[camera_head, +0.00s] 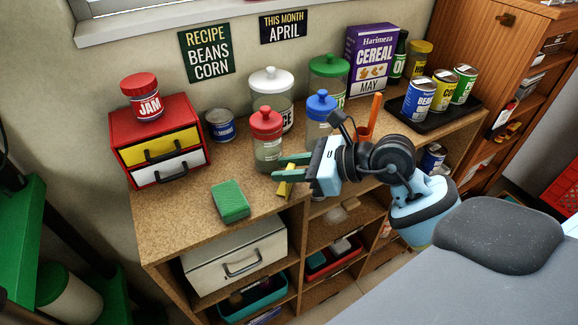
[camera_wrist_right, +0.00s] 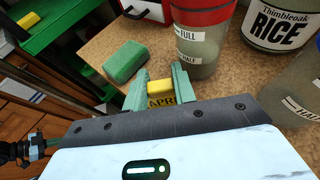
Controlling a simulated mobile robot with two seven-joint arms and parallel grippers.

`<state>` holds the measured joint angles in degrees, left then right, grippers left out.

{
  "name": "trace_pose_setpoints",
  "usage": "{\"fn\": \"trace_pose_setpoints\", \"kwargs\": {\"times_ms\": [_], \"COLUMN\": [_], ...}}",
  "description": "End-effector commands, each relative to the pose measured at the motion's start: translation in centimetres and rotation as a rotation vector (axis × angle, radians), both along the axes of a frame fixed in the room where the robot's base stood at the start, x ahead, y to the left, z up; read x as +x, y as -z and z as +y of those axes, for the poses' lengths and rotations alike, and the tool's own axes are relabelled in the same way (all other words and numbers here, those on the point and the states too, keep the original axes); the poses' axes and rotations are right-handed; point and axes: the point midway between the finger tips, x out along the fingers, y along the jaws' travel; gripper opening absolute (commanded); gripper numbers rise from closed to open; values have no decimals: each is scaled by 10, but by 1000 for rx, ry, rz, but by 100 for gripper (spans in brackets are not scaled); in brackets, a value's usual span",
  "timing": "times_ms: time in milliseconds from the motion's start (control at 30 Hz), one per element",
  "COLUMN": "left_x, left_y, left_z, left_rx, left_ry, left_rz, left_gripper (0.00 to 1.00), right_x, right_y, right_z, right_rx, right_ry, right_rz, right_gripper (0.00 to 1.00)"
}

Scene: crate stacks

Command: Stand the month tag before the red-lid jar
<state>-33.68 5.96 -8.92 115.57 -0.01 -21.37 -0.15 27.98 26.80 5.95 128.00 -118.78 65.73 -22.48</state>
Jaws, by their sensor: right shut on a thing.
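My right gripper (camera_head: 279,168) is shut on a yellow month tag (camera_head: 285,188), just in front of a clear jar with a red lid (camera_head: 267,122). In the right wrist view the tag (camera_wrist_right: 160,93) reads "APRI", the rest hidden, between the green fingers (camera_wrist_right: 160,80). The clear jar (camera_wrist_right: 198,50) carries FULL and HALF labels there, beyond and right of the fingers. I cannot tell whether the tag touches the counter. A second red-lidded jar, marked JAM (camera_head: 146,106), stands on a small red drawer box. My left gripper is not in view.
A green sponge (camera_head: 230,200) lies left of the gripper on the counter (camera_head: 170,225). A blue-lid jar (camera_head: 321,108), a white-lid jar (camera_head: 270,83) and a green-lid jar (camera_head: 329,67) stand close behind. A wall sign (camera_head: 284,27) reads THIS MONTH APRIL. Counter around the sponge is clear.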

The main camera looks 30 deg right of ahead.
Motion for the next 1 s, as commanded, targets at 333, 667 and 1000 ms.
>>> {"fn": "trace_pose_setpoints", "kwargs": {"times_ms": [333, 667, 1000], "left_x": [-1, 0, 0], "left_y": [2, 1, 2], "left_z": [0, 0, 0], "left_rx": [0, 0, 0], "left_ry": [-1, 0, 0], "left_rz": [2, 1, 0], "left_gripper": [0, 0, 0], "right_x": [0, 0, -16], "right_y": [3, 2, -8], "right_z": [0, 0, -15], "right_rx": [0, 1, -2], "right_ry": [0, 0, 1], "right_rz": [0, -1, 0], "right_gripper": [32, 48, 48]}}
